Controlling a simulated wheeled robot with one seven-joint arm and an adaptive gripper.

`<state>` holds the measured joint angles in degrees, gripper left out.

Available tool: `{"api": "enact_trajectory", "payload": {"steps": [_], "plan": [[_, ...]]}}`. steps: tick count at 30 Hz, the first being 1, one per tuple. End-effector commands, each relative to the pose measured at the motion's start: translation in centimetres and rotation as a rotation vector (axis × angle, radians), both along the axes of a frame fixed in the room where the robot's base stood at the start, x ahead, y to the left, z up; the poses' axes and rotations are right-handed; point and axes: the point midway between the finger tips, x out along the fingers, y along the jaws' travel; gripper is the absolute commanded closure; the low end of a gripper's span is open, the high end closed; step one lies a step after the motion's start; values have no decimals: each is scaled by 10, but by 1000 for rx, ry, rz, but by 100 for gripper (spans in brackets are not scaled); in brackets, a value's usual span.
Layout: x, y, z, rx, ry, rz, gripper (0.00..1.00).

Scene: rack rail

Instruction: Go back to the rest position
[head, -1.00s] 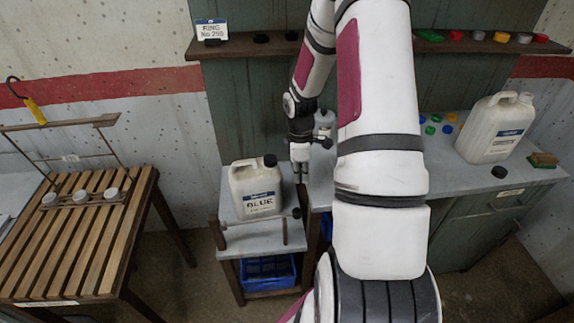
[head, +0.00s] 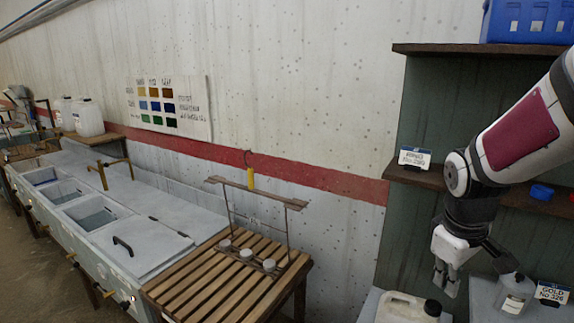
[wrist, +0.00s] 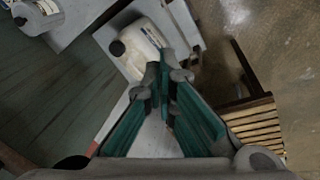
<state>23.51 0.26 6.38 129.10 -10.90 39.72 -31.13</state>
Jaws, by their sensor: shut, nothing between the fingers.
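My gripper (head: 446,278) hangs at the right of the head view, fingers pointing down, shut and empty. In the wrist view its green-sided fingers (wrist: 165,80) meet at the tips. A white jug (head: 400,308) with a black cap stands just below and left of it in the head view, cut off by the lower edge. The jug also shows just beyond the fingertips in the wrist view (wrist: 147,42); no contact can be made out.
A grey bottle (head: 514,294) stands right of my gripper beside a GOLD sign (head: 552,293). A shelf (head: 420,177) runs behind my arm. A slatted table (head: 205,280) with a wire rack (head: 258,195) and a basin unit (head: 120,235) stand left.

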Motion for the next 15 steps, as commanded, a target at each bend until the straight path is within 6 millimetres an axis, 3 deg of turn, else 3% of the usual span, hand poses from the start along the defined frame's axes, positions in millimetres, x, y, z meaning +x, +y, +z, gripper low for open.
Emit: {"api": "enact_trajectory", "payload": {"steps": [1,6,15], "plan": [[-7,14,17,0,-37,-21,100],[-36,56,58,39,-145,-116,100],[-100,116,100,185,-308,-255,100]]}}
